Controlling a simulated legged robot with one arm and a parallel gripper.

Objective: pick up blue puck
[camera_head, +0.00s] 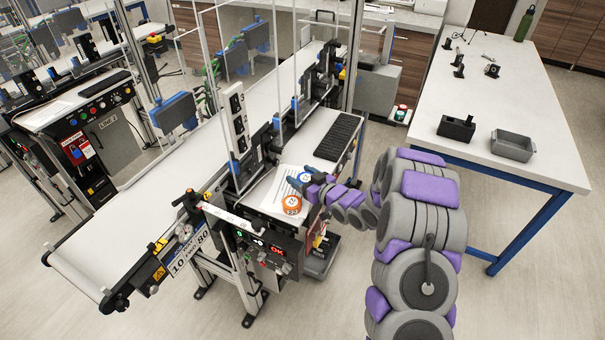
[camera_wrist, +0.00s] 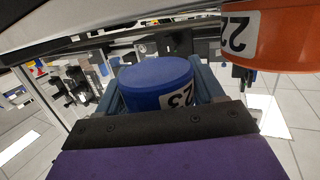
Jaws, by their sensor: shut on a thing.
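The blue puck (camera_wrist: 158,82) has a white label reading 23 and sits between the two fingers of my gripper (camera_wrist: 160,95) in the wrist view. My gripper is shut on it. In the head view my gripper (camera_head: 309,185) is at the small shelf beside the conveyor, with the blue puck (camera_head: 304,177) at its tip, partly covered by the fingers. I cannot tell whether the puck touches the shelf. An orange puck (camera_head: 292,204) stands close by at the shelf's front; it also shows at the upper right of the wrist view (camera_wrist: 262,38).
The shelf holds a paper sheet (camera_head: 281,183) and a black keyboard (camera_head: 338,137). A control panel (camera_head: 265,246) is below its front edge. The belt conveyor (camera_head: 160,190) runs to the left. A white table (camera_head: 500,95) with a grey bin (camera_head: 513,146) stands at the right.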

